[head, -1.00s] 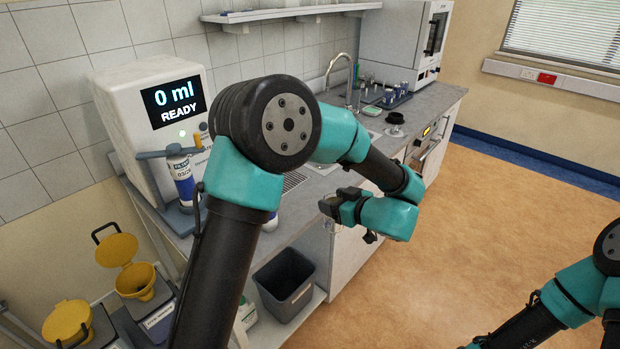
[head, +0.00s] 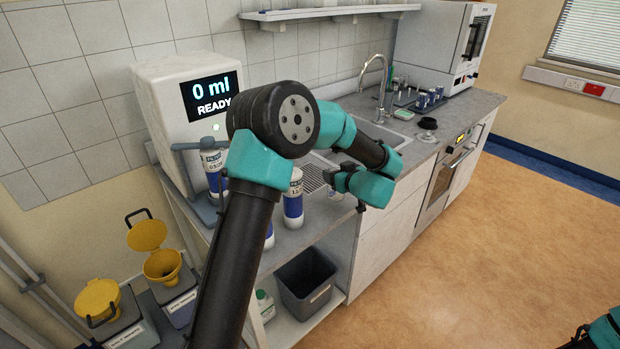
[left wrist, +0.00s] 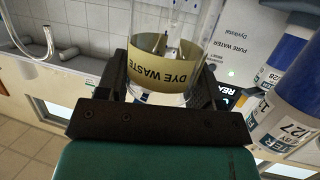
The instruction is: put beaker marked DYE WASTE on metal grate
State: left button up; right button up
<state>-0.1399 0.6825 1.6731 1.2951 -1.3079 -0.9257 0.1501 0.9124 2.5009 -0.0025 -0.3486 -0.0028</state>
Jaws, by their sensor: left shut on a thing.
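The beaker marked DYE WASTE (left wrist: 166,66) is clear glass with a yellow label, seen in the left wrist view. My left gripper (left wrist: 160,88) is shut around it. In the head view my left gripper (head: 332,180) is at the front edge of the worktop, beside the blue-and-white bottles; the beaker is hard to make out there, partly hidden by the gripper. The metal grate (head: 314,177) is a dark slotted panel in the worktop, just behind my left gripper and partly covered by my arm. Only a bit of my right arm shows, at the bottom right corner.
A blue-and-white bottle (head: 293,200) stands on the worktop close to my left gripper. A white dispenser (head: 165,110) with a "0 ml READY" screen stands at the left. A sink tap (head: 384,80) is behind. A grey bin (head: 307,282) sits on the shelf below.

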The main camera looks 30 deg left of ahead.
pick_arm(q)
jog(key=w+a, duration=0.4)
jog(key=a, duration=0.3)
jog(key=w+a, duration=0.4)
jog(key=a, duration=0.3)
jog(key=shift+w+a, duration=0.3)
jog(key=shift+w, duration=0.1)
jog(key=shift+w+a+f, duration=0.1)
jog(key=shift+a+f, duration=0.1)
jog(key=shift+f, duration=0.7)
jog(key=shift+w+a+f, duration=0.1)
jog(key=shift+a+f, duration=0.05)
jog(key=shift+f, duration=0.7)
jog(key=shift+f, duration=0.15)
jog(key=o, duration=1)
